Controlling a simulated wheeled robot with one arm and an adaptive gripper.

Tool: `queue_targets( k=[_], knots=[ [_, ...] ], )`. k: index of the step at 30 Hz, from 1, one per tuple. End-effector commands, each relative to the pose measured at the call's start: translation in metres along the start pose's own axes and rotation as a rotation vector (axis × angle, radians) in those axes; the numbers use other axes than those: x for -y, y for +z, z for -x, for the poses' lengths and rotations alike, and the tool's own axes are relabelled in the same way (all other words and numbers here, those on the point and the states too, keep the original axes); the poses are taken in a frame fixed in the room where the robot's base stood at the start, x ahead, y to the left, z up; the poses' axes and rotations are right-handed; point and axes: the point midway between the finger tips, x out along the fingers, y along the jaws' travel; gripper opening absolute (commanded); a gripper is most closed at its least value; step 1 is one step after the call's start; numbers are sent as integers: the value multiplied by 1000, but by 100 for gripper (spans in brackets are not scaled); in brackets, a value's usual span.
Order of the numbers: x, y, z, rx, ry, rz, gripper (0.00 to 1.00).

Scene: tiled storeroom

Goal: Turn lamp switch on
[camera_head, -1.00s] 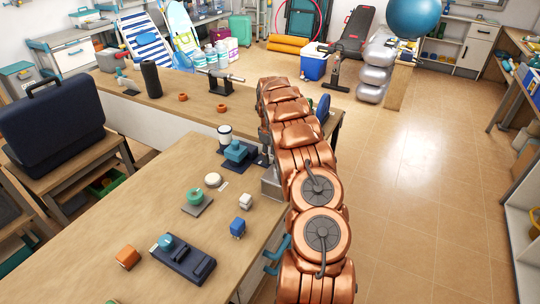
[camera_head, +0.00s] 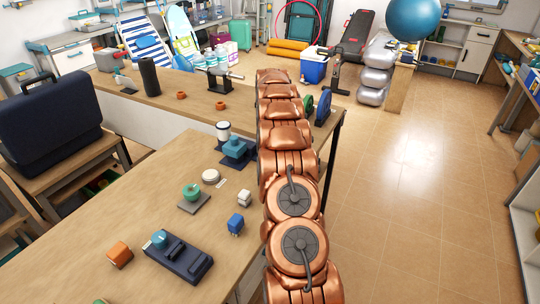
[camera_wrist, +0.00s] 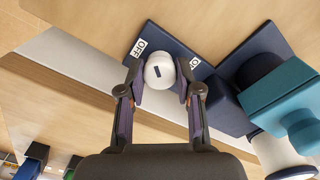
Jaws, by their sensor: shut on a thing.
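The lamp switch shows in the wrist view as a dark navy base (camera_wrist: 153,40) with a round white knob (camera_wrist: 160,70). The knob bears a short dark mark near its middle. A white OFF label (camera_wrist: 139,47) lies up and left of the knob, and an ON label (camera_wrist: 194,63) lies to its right. My gripper (camera_wrist: 161,78) is shut on the knob, one finger on each side. In the head view my arm hides the gripper and the switch. I cannot make out a lamp.
A teal block (camera_wrist: 283,98) on a navy base stands close to the right of the switch in the wrist view. It also shows in the head view (camera_head: 234,147), beside a white cylinder (camera_head: 222,130).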

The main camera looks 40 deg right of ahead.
Motion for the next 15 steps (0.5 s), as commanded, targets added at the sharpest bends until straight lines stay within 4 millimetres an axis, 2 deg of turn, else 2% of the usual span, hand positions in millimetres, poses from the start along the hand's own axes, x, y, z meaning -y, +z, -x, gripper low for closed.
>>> queue_targets(
  k=[15],
  knots=[
    [2, 0, -2, 0, -1, -485, 0]
  ],
)
